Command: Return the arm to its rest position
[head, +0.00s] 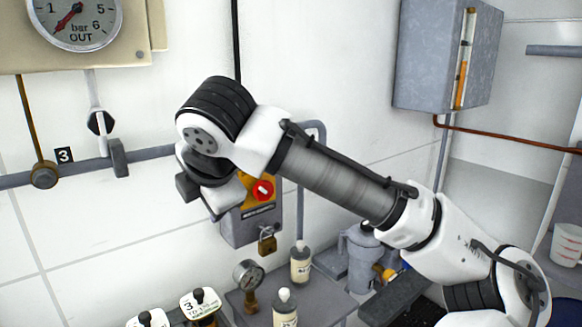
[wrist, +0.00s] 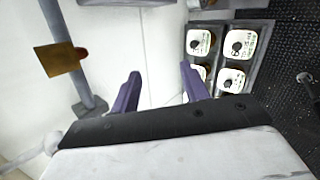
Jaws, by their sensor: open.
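My arm reaches in from the lower right of the head view, raised in front of the white wall. My gripper is at the arm's far end, mostly hidden there behind the wrist joint. In the wrist view my gripper (wrist: 160,88) shows two purple fingers set wide apart, with nothing between them. Behind the fingers lie the white wall and part of a tray (wrist: 187,62) of white-topped containers.
A grey box with a red-and-yellow switch (head: 263,190) and padlock (head: 267,241) is just behind my wrist. A pressure gauge (head: 80,20) is upper left, a grey cabinet (head: 430,60) upper right. Bottles (head: 300,262) and a small gauge (head: 248,273) stand below.

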